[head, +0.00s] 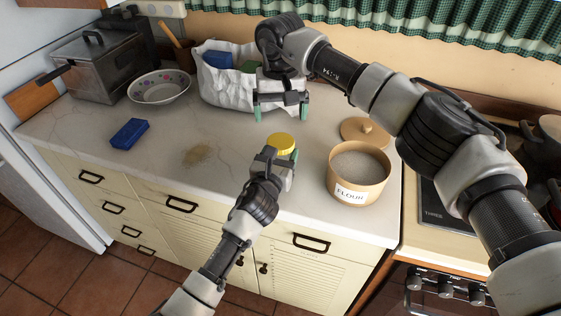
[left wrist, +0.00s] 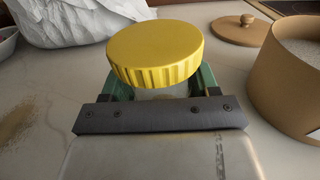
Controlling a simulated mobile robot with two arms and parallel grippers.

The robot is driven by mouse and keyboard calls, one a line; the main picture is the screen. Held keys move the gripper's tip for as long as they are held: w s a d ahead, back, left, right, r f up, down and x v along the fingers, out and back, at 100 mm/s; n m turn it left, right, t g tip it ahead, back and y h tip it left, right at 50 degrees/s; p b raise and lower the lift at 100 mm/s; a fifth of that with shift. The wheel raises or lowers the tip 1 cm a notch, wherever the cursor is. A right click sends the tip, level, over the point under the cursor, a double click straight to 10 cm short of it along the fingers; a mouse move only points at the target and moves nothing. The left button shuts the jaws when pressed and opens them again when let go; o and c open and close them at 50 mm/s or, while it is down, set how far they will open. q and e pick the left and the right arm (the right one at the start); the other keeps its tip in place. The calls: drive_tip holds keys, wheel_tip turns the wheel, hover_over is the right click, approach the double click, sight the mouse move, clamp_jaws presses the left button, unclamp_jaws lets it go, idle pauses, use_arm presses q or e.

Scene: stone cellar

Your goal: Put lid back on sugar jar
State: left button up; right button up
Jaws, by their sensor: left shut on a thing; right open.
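A round yellow lid (head: 281,142) with a ridged rim lies level at my left gripper (head: 280,156). In the left wrist view the yellow lid (left wrist: 156,50) covers the space between the green fingertips (left wrist: 163,88). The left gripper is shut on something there. A small pale patch shows under the lid, but I cannot tell whether a sugar jar is beneath it. My right gripper (head: 281,108) is open and empty, pointing down behind the lid, in front of a white bag.
An open flour canister (head: 358,192) stands right of the left gripper, its wooden lid (head: 364,132) behind it. The white bag (head: 222,90), a bowl (head: 158,88) and a blue sponge (head: 129,133) are to the left. Spilled grains (head: 200,155) lie on the counter.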

sight(281, 141)
use_arm(q)
drive_tip(key=c, duration=0.5)
clamp_jaws()
use_arm(e)
drive_tip(key=shift+m, duration=0.3)
drive_tip(key=m, duration=0.3)
drive_tip(key=shift+m, duration=0.4)
drive_tip(key=m, duration=0.4)
drive_tip(key=shift+m, duration=0.4)
drive_tip(key=shift+f, duration=4)
